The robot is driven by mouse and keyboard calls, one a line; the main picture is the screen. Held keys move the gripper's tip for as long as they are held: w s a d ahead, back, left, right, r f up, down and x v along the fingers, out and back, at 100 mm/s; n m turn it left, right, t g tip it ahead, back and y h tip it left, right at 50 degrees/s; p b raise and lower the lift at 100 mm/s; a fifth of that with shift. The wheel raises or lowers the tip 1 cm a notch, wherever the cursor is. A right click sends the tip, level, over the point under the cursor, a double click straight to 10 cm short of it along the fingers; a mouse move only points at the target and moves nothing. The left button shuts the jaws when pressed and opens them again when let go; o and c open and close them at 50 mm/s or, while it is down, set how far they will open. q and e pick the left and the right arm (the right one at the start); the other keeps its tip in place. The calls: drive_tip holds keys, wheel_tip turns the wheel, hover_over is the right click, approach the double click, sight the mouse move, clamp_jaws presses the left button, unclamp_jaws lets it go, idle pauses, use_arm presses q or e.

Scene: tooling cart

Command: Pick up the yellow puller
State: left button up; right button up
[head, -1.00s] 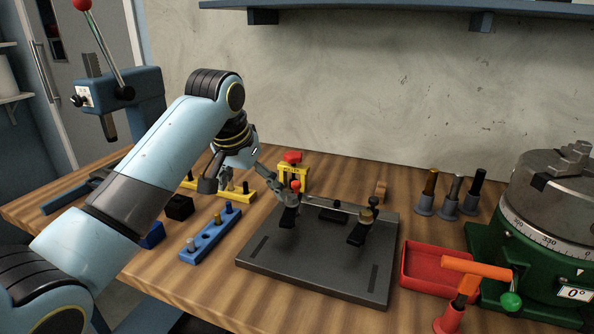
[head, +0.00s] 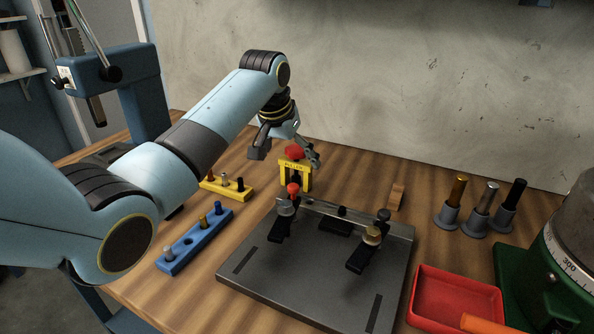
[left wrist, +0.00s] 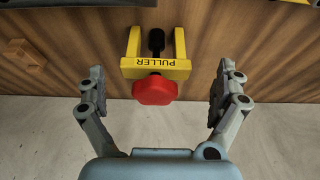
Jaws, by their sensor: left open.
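The yellow puller (head: 295,176) stands on the wooden bench behind the dark fixture plate, with a red knob (head: 294,152) on top. In the left wrist view the puller (left wrist: 156,65) shows its "PULLER" label, its two legs, a dark centre screw and the red knob (left wrist: 154,90). My left gripper (head: 285,148) is at the puller's top in the head view. In the left wrist view the left gripper (left wrist: 156,92) is open, its fingers on either side of the red knob with gaps, not touching it. My right gripper is not in view.
The dark fixture plate (head: 270,285) with clamps lies in front of the puller. A yellow peg block (head: 228,189) and a blue peg block (head: 195,241) are at left. A small wooden block (head: 397,196), several pegs in holders and a red tray (head: 428,310) are at right.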

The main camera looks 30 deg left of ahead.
sight(294, 163)
use_arm(q)
drive_tip(key=x, duration=0.5)
drive_tip(key=shift+w+d, duration=0.1)
drive_tip(key=shift+d, duration=0.15)
drive_tip(key=shift+r, duration=0.1)
drive_tip(key=shift+c, duration=0.8)
drive_tip(key=c, duration=1.4)
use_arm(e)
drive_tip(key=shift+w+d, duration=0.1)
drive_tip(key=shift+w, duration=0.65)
